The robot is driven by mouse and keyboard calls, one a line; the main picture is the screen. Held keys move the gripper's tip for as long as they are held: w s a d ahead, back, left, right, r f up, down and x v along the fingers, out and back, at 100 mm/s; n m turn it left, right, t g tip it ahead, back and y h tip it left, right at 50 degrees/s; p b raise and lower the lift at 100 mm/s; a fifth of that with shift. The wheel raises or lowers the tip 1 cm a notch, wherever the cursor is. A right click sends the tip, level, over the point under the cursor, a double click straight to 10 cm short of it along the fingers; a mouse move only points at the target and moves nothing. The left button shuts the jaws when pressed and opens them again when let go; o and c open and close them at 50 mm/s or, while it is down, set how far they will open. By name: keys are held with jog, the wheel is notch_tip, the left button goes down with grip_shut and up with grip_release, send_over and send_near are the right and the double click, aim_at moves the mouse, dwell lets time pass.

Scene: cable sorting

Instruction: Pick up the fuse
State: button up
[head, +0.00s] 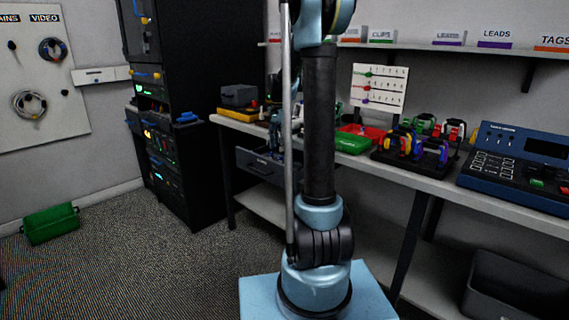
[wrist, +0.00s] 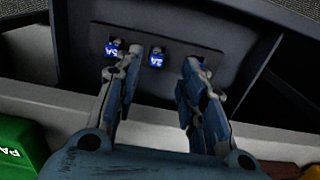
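Two small blue fuses show in the wrist view, on a dark plate inside an open grey drawer (wrist: 95,30). One fuse (wrist: 111,48) seems to read 5A; the other fuse (wrist: 157,58) seems to read 2A. The right fingertip covers another spot on the plate. In the head view the drawer (head: 250,161) hangs open under the bench, and my arm partly hides it.
The bench (head: 435,187) holds a green tray (head: 353,142), a cable rack (head: 412,155) and a blue console (head: 515,165). A black equipment rack (head: 180,175) stands left of the bench. A green bin (head: 50,224) lies on the otherwise open floor at left.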

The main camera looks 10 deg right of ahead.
aim_at(280, 156)
jog(key=shift+d+f, duration=0.15)
jog(key=shift+f, duration=1.35)
jog(key=shift+d+f, duration=0.15)
jog(key=shift+f, duration=1.3)
jog(key=c, duration=0.8)
